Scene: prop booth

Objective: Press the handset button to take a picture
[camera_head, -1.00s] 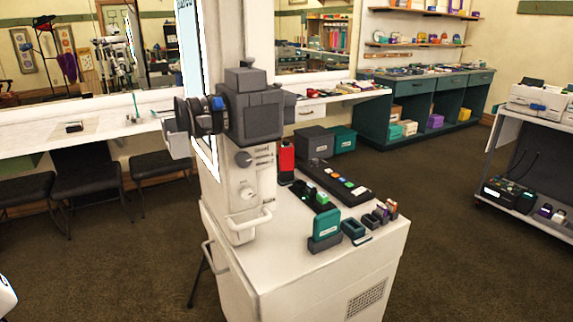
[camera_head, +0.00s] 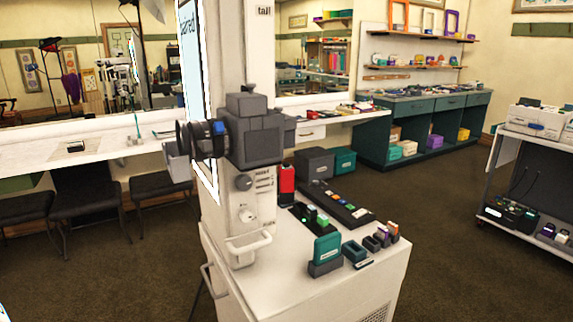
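A dark grey camera (camera_head: 250,135) with a black lens at its left stands on a white machine column above a white cart (camera_head: 350,285). On the cart top lies a black strip (camera_head: 298,215) with green parts, and behind it a longer dark strip (camera_head: 350,211) with small coloured buttons. A red upright block (camera_head: 287,179) with a dark top stands beside the column. I cannot tell which of these, if any, is the handset. My gripper is not in view.
A teal stamp-like block (camera_head: 327,249) and several small blocks stand on the cart's front right. Chairs (camera_head: 90,210) stand under a white counter at left. A shelf trolley (camera_head: 530,180) stands at right. Carpet between is clear.

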